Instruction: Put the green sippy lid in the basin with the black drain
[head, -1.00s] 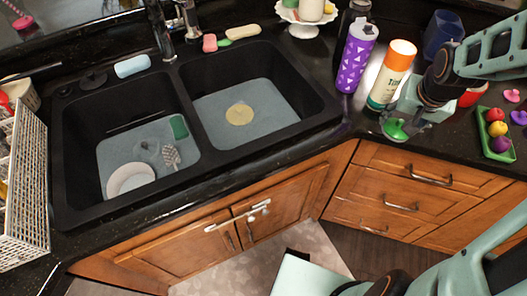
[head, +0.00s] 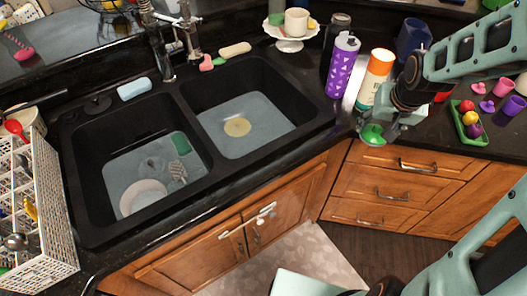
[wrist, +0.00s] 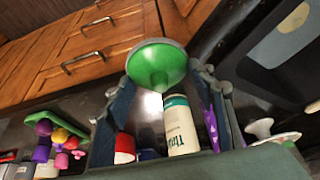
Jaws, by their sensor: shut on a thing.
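The green sippy lid (head: 372,136) is held at my gripper's fingertips (head: 377,126), tilted, just past the counter's front edge and right of the sink. In the wrist view the lid (wrist: 157,66) sits between my two fingers (wrist: 158,82), its round green face and pale rim showing. The left basin (head: 85,185) holds a whitish plate (head: 143,197), a grey utensil (head: 178,172) and a green block (head: 181,143). The right basin (head: 285,85) has a round yellow disc (head: 236,127) on its floor.
A purple bottle (head: 343,65) and an orange-capped bottle (head: 376,78) stand between my gripper and the back counter. A green tray (head: 470,134) of toy fruit lies to the right. A white dish rack (head: 50,215) stands left of the sink.

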